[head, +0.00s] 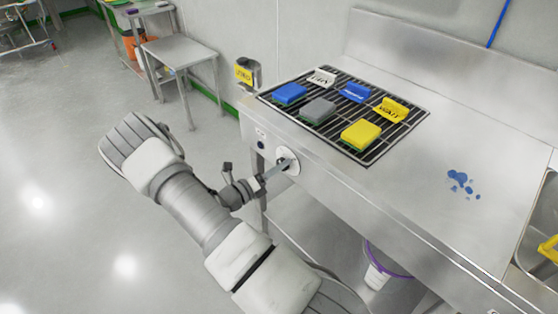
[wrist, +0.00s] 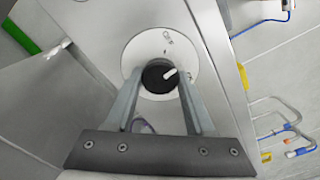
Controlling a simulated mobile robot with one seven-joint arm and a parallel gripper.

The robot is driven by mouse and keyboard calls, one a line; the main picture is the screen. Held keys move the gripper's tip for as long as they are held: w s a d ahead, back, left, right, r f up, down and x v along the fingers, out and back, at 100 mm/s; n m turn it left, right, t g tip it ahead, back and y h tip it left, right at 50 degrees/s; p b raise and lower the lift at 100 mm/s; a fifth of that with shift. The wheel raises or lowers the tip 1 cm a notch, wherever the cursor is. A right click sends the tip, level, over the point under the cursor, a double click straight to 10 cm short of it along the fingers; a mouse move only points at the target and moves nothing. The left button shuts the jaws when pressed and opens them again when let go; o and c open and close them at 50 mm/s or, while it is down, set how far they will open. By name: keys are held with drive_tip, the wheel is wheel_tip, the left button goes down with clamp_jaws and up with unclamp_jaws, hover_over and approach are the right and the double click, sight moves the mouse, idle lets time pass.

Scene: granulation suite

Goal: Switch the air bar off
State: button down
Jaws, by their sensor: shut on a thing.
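The air bar's control appears to be a black round knob (wrist: 157,77) with a white pointer mark, set on a white round plate (wrist: 161,47). The plate also shows in the head view (head: 291,157) on the front face of the steel bench. My gripper (wrist: 160,82) is shut on the knob, one finger on each side of it. In the head view my gripper (head: 277,169) reaches the plate from the left, and the knob is mostly hidden by the fingers. The pointer slants toward the upper right in the wrist view.
The steel bench (head: 400,184) carries a black grille (head: 336,138) with blue, grey and yellow sponges and small signs. Blue splashes (head: 462,184) mark its top. A small black fitting (head: 261,145) sits left of the plate. A bucket (head: 377,275) stands underneath. Open floor lies left.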

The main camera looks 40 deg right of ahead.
drive_tip(key=shift+n+p, duration=1.75)
drive_tip(key=shift+n, duration=1.95)
drive_tip(key=shift+c, duration=1.3)
unclamp_jaws()
drive_tip(key=s+a, duration=0.1)
drive_tip(key=a, duration=1.6)
drive_tip(key=shift+s+a, duration=0.25)
